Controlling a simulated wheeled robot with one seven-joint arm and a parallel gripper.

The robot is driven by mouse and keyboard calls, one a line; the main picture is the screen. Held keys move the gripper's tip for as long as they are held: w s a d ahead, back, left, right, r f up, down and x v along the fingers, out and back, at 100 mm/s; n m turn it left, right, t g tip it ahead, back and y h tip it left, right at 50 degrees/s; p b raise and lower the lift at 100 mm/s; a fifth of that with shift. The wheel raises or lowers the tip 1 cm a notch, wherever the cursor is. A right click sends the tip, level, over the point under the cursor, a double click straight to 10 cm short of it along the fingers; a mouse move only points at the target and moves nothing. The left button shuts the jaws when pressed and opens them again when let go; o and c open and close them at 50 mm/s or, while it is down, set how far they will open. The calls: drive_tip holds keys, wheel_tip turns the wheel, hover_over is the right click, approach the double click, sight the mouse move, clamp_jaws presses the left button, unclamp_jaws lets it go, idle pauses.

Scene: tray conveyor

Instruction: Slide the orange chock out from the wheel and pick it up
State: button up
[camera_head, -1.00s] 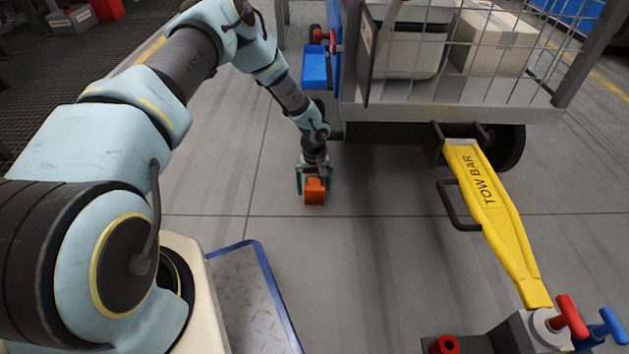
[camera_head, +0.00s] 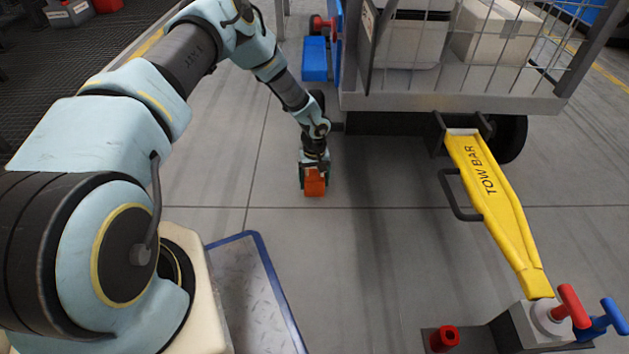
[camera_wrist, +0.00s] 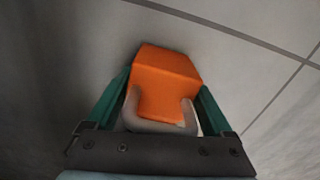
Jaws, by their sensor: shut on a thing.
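The orange chock (camera_head: 314,185) is between the fingers of my gripper (camera_head: 314,177), low over the grey floor in front of the cart's near left corner. In the wrist view the chock (camera_wrist: 165,80) fills the space between the two green fingers of my gripper (camera_wrist: 160,98), and a grey curved piece lies across its lower part. My gripper is shut on the chock. A dark wheel (camera_head: 317,103) of the cart shows partly behind my arm, with the chock apart from it. I cannot tell whether the chock touches the floor.
The cart (camera_head: 450,98) carries white boxes behind wire mesh. Its yellow tow bar (camera_head: 497,215) slopes down to the right, towards red and blue handles (camera_head: 590,312). A blue block (camera_head: 314,58) stands beyond my arm. Floor between my gripper and the tow bar is clear.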

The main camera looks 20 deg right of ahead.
clamp_jaws()
